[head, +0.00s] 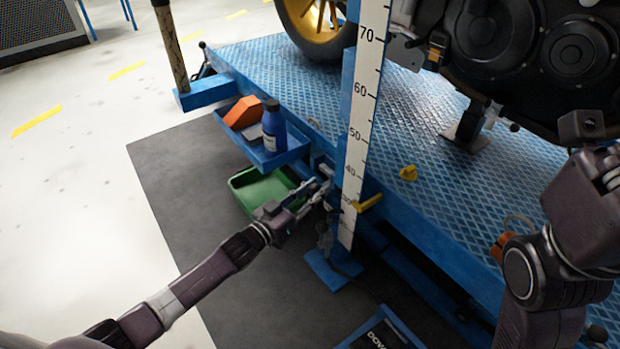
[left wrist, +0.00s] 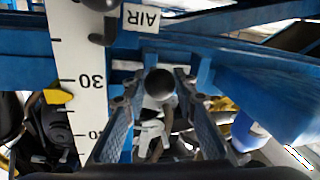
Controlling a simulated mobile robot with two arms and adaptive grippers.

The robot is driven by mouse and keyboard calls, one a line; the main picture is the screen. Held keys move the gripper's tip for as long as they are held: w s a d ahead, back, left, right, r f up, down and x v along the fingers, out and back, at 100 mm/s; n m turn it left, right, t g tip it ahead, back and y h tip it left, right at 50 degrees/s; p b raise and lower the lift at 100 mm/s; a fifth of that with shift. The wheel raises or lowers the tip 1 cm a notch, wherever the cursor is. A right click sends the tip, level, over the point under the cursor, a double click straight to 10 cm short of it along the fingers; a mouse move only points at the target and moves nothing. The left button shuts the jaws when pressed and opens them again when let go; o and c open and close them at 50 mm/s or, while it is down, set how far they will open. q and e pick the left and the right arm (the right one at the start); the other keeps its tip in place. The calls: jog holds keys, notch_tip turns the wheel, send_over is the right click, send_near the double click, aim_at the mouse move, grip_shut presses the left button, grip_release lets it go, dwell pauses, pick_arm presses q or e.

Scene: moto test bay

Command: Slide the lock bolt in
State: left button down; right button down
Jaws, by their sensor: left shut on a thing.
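The lock bolt's round black knob (left wrist: 160,83) shows in the left wrist view, between my left gripper's fingertips. It sits in front of the blue lift frame, beside the white height scale (left wrist: 82,60). My left gripper (head: 324,190) is at the lift's near side, just left of the scale post (head: 360,110) in the head view, and its fingers (left wrist: 160,92) are closed around the knob. The bolt's shaft is hidden behind the knob and fingers. My right arm is at the right edge of the head view; its fingertips are not seen.
A motorcycle wheel (head: 311,25) stands on the blue lift platform (head: 290,90). A blue side tray (head: 262,157) holds a blue bottle (head: 273,128) and an orange item (head: 243,112). A green bin (head: 254,199) is below. A yellow pointer (left wrist: 58,96) is at the scale.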

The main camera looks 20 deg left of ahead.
pick_arm(q)
jog(key=shift+s+d+f, duration=0.15)
jog(key=shift+s+d, duration=0.05)
jog(key=shift+d, duration=0.1)
jog(key=c, duration=1.6)
grip_release()
jog(key=shift+s+a, duration=0.1)
jog(key=shift+a, duration=0.05)
jog(key=v, duration=1.1)
jog(key=shift+s+a, duration=0.25)
jog(key=shift+s, duration=0.1)
